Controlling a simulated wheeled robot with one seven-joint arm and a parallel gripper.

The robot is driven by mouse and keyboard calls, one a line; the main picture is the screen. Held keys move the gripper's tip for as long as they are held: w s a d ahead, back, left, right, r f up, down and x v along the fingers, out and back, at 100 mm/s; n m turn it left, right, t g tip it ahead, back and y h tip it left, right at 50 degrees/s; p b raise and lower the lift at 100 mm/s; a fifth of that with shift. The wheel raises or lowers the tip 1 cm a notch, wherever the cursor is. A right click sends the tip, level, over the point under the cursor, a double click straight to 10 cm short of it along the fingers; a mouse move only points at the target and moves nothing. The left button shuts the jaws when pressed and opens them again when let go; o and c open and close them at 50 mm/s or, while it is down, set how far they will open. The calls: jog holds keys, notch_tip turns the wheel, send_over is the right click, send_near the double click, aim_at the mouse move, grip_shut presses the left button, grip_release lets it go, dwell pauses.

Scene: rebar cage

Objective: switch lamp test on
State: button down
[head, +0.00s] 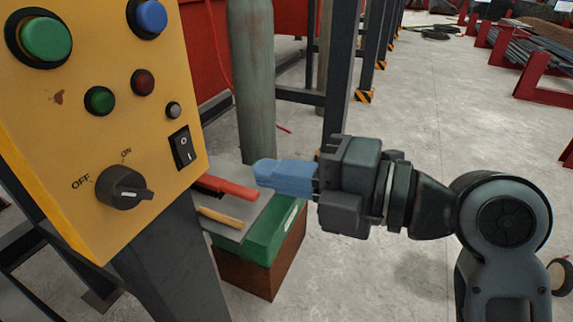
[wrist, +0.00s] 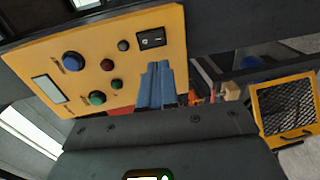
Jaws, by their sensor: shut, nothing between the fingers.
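A yellow control panel (head: 60,140) stands at the left of the head view and shows tilted in the wrist view (wrist: 125,80). It carries a black rocker switch (head: 183,147), seen also in the wrist view (wrist: 151,39). A black rotary knob (head: 122,187) below is marked OFF and ON. I see no lamp test label. My gripper (head: 265,173) is shut and empty, its blue fingers pointing left towards the panel, to the right of the rocker and apart from it. In the wrist view the fingers (wrist: 158,80) appear below the rocker.
The panel also has large green (head: 45,39) and blue (head: 151,17) buttons, with small lamps below. A grey tray (head: 250,214) with a red-handled tool (head: 228,187) sits over a green box (head: 280,235) behind the panel. A dark post (head: 340,75) stands behind my gripper.

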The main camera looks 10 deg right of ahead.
aim_at(191, 160)
jog(key=p+x, duration=0.2)
jog(key=x, duration=0.7)
jog(key=shift+w+a+r+p, duration=0.1)
jog(key=shift+w+a+p, duration=0.1)
jog(key=shift+a+p, duration=0.15)
jog(key=shift+w+a, duration=0.15)
jog(key=shift+w, duration=0.05)
jog(key=shift+f, duration=0.2)
jog(key=shift+w+a+b, duration=0.1)
jog(key=shift+b, duration=0.7)
jog(key=shift+f, duration=0.1)
